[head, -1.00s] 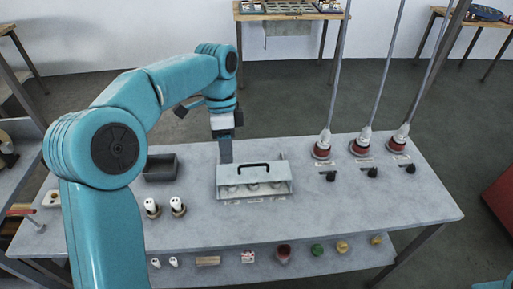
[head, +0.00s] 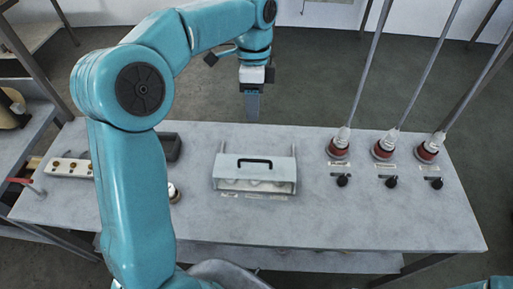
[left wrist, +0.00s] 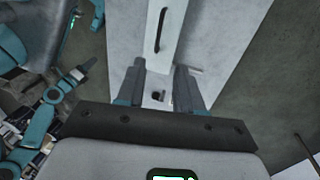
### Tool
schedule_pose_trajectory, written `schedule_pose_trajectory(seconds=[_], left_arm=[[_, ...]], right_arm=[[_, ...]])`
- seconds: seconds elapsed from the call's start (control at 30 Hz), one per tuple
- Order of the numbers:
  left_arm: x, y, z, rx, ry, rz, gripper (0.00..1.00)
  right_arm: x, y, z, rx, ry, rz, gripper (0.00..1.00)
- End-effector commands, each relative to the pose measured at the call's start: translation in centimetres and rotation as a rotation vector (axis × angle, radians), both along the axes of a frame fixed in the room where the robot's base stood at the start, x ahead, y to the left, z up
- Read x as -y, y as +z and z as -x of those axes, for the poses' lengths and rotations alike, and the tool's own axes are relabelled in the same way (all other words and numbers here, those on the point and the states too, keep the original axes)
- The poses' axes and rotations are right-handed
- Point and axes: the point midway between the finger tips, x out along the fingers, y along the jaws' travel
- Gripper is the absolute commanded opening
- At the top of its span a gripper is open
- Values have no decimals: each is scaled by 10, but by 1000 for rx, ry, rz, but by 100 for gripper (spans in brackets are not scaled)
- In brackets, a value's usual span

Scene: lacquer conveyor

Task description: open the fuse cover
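The fuse box (head: 219,182) stands on the grey table, with its pale cover (head: 230,163) over it. The cover has a black bar handle (head: 255,161). Pale round fuses show under the cover's front edge. My left gripper (head: 253,112) is pointed downward above the table's back edge, behind the box and apart from it. In the left wrist view the cover (left wrist: 176,30) and its handle (left wrist: 161,30) lie beyond the fingers. The left gripper (left wrist: 160,80) is open there, with nothing held between its fingers. My right gripper is not in view.
Three red-based plugs (head: 338,148) with grey conduits and black knobs (head: 342,181) stand to the right. The table right of the box's front is clear.

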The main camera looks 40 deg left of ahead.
Motion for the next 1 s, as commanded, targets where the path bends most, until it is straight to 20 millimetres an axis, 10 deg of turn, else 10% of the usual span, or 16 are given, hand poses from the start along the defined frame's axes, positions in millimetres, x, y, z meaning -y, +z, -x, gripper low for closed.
schedule_pose_trajectory(seconds=[0.6, 1.0], left_arm=[[15, -130, 26, -5, 2, 1, 36], [17, -151, 26, -1, 2, -1, 36]], right_arm=[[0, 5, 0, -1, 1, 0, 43], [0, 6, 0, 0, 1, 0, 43]])
